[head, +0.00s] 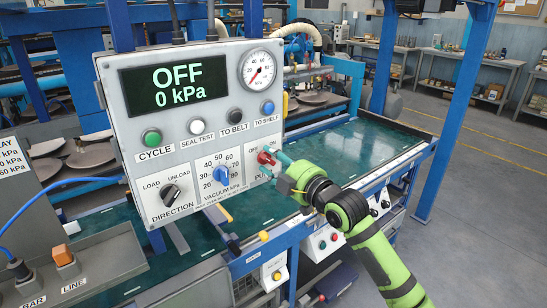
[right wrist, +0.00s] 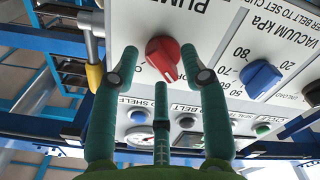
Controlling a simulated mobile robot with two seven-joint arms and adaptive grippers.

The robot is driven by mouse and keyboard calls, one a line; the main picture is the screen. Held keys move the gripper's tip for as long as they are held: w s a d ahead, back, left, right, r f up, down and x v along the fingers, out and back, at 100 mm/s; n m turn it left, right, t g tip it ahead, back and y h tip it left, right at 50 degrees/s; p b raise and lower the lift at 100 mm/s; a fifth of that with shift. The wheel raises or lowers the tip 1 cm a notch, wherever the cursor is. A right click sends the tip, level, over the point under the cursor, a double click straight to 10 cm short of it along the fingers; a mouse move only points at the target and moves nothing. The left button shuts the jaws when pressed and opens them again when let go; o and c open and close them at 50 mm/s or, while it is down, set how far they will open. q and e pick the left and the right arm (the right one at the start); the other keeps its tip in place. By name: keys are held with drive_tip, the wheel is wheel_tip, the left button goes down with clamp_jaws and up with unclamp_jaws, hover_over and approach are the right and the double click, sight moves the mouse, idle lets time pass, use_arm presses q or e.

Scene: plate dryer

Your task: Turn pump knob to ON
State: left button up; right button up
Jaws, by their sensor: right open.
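The red pump knob (head: 265,158) is at the lower right of the white control panel (head: 150,130). In the right wrist view the red knob (right wrist: 163,55) lies between the two teal fingertips of my open right gripper (right wrist: 159,62), with visible gaps on both sides. There the panel appears upside down, and the knob's narrow end points down and slightly right. The display (head: 174,86) reads OFF, 0 kPa. My left gripper is not in view.
Left of the pump knob is the blue vacuum knob (head: 221,173), and farther left the black direction knob (head: 171,195). Buttons (head: 234,116) and a round gauge (head: 260,69) sit above. A green table (head: 345,150) and blue frame posts stand behind.

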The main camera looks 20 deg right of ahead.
drive_tip(key=shift+w, duration=0.15)
clamp_jaws()
drive_tip(key=shift+m, duration=0.3)
drive_tip(key=m+p, duration=0.5)
drive_tip(key=m, duration=0.3)
drive_tip(key=shift+f, duration=0.1)
drive_tip(key=m+p, duration=0.2)
drive_tip(key=m, duration=0.2)
drive_tip(key=shift+m, duration=0.4)
drive_tip(key=shift+f+m+p, duration=0.2)
drive_tip(key=shift+m+p, duration=0.85)
drive_tip(key=shift+m, duration=1.25)
unclamp_jaws()
